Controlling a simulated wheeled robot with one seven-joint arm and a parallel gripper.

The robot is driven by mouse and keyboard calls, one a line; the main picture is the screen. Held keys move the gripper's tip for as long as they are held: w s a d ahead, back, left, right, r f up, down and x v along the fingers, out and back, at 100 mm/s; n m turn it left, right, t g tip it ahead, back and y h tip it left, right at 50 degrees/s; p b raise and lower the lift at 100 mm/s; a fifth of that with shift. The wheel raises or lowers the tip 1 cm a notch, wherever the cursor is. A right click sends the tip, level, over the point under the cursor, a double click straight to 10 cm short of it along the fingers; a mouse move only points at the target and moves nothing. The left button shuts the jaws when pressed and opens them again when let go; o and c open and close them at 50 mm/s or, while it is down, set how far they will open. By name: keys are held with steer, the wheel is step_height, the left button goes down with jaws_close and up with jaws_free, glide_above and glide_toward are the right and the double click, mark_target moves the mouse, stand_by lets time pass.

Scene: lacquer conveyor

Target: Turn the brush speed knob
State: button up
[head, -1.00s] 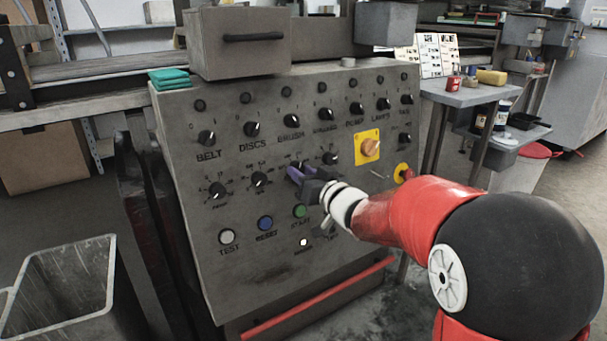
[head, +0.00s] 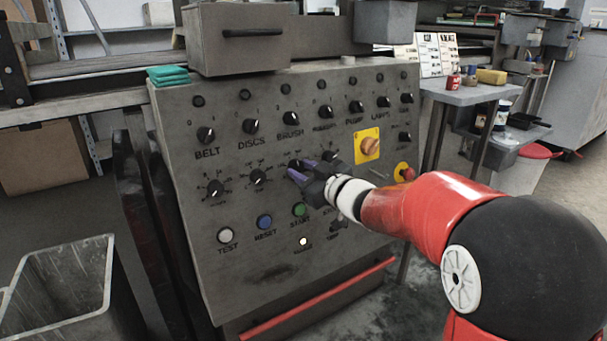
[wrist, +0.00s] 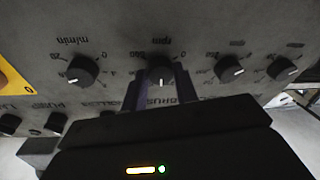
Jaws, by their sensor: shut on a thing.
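The brush speed knob (head: 295,164) is a round black knob in the second row of the grey control panel. It lies below the BRUSH switch (head: 291,118). My gripper (head: 300,172) has its purple fingers at this knob, reaching in from the right. In the wrist view, which sees the panel upside down, the knob (wrist: 161,73) sits between the two fingers under the "rpm" label. Its white pointer aims down in that picture. My gripper is shut on the knob; the fingers' full contact is partly hidden by the gripper body.
Similar dials stand close on both sides, one marked m/min (wrist: 82,70). Below are white, blue (head: 264,222) and green (head: 299,210) buttons. A yellow-plated switch (head: 367,145) and red emergency stop (head: 404,173) lie to the right, near my arm.

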steer(key=n+g, duration=0.1)
steer(key=n, duration=0.6)
steer(key=shift+w+r, duration=0.1)
steer(key=shift+r, duration=0.05)
steer(key=n+g, duration=0.1)
steer(key=n, duration=0.5)
steer(key=shift+r+p, duration=0.15)
steer(key=shift+p, duration=0.15)
steer(key=n+h, duration=0.1)
steer(key=n, duration=0.4)
steer(key=shift+r+n+g, duration=0.1)
steer(key=shift+n+g, duration=0.2)
steer(key=n, duration=0.2)
steer(key=n+h, duration=0.1)
steer(key=n, duration=0.2)
steer(key=shift+a+h+b, duration=0.15)
steer(key=shift+h+b, duration=0.15)
steer(key=shift+b, duration=0.1)
steer(key=shift+n, duration=0.3)
steer(key=o, duration=1)
steer(key=shift+r, duration=0.1)
steer(key=shift+c, duration=0.2)
